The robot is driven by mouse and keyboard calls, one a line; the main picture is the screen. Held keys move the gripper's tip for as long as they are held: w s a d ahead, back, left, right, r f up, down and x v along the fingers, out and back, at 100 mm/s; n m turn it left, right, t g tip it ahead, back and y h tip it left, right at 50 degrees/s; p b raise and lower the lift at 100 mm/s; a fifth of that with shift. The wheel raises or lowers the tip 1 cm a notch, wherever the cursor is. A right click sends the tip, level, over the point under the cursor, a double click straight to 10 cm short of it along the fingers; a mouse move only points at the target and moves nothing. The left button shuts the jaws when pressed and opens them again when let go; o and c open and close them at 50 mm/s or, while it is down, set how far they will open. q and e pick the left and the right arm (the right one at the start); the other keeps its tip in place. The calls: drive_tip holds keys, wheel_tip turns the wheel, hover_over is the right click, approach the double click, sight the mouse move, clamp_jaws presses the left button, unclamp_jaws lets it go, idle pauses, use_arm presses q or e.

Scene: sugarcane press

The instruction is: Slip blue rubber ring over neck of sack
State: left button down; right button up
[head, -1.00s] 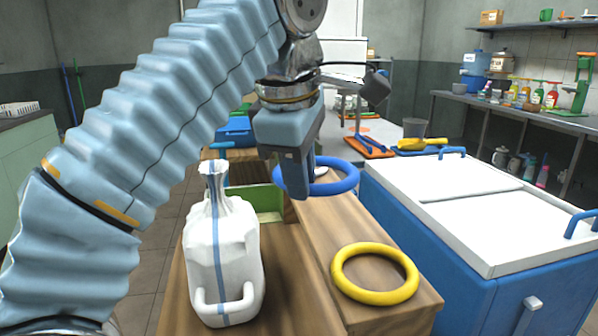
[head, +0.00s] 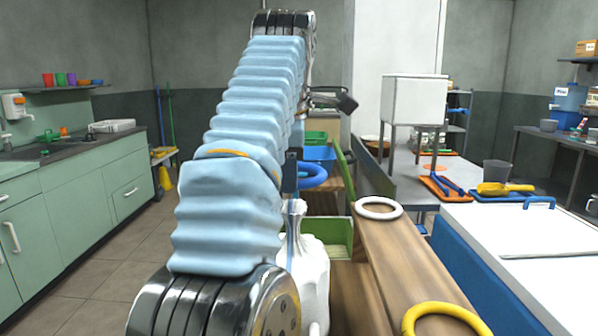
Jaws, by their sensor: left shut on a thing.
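The blue rubber ring (head: 314,177) hangs in the air, partly hidden behind my left arm. My left gripper (head: 291,178) shows only as a dark sliver at the arm's right edge and is shut on the ring; its fingertips are mostly hidden. The white sack (head: 312,268) with a blue stripe stands upright below, its left side covered by my arm. Its gathered neck (head: 294,212) points up, a little under the ring in the picture. The ring appears apart from the neck; its exact alignment cannot be told. My right gripper is out of view.
A white ring (head: 378,200) and a yellow ring (head: 445,308) lie on the wooden block (head: 400,262) right of the sack. A green bin (head: 338,232) is behind the sack. A blue chest with a white lid (head: 520,240) is at the right.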

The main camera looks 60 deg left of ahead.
use_arm(q)
drive_tip(key=shift+f+b, duration=2)
drive_tip(key=shift+f, duration=2.65)
drive_tip(key=c, duration=0.6)
unclamp_jaws()
